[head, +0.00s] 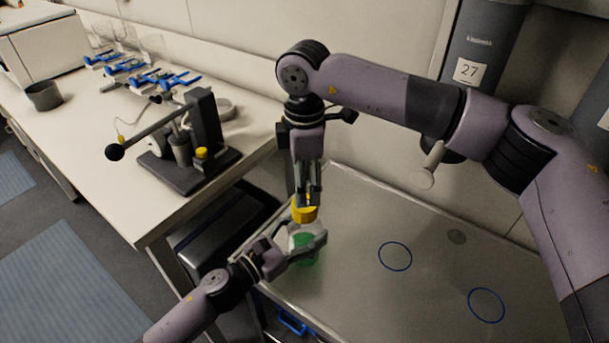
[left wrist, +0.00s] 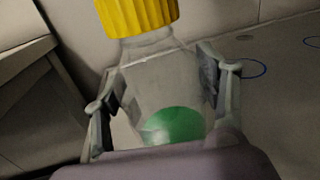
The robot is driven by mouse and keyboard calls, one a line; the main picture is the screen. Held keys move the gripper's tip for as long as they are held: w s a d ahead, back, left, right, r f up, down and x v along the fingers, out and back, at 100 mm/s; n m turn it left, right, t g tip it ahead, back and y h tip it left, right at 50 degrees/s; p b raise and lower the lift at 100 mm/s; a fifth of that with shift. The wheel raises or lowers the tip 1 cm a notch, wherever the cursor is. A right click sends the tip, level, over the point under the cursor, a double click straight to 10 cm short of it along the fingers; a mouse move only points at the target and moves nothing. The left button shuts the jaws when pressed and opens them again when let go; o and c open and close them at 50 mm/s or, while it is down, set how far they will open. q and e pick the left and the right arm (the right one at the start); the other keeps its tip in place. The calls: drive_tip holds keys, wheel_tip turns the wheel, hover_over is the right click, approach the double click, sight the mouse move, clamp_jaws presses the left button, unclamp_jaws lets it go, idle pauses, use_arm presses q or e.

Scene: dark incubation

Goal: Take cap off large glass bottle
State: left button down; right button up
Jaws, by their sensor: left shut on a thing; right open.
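The large glass bottle (left wrist: 163,85) is clear, with a green patch low on its body. It also shows in the head view (head: 302,238), above the steel worktop's left edge. Its yellow ribbed cap (left wrist: 137,15) sits on the neck, and in the head view the cap (head: 304,214) is just below my right gripper. My left gripper (head: 303,248) is shut around the bottle's body, with a finger on each side in the left wrist view. My right gripper (head: 308,198) points down with open fingers at the cap's top; whether they touch it is unclear.
The steel worktop (head: 430,270) has two blue circles and is mostly clear. A white bench (head: 90,150) at left holds a lever press (head: 190,150), a dark cup (head: 43,96) and several blue-clamped glass items (head: 145,76). A grey cylinder marked 27 (head: 480,45) stands behind.

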hover_over(305, 232)
drive_tip(key=w, duration=0.3)
wheel_tip(305, 232, down, 7)
drive_tip(key=shift+f, duration=0.15)
drive_tip(key=shift+c, duration=0.6)
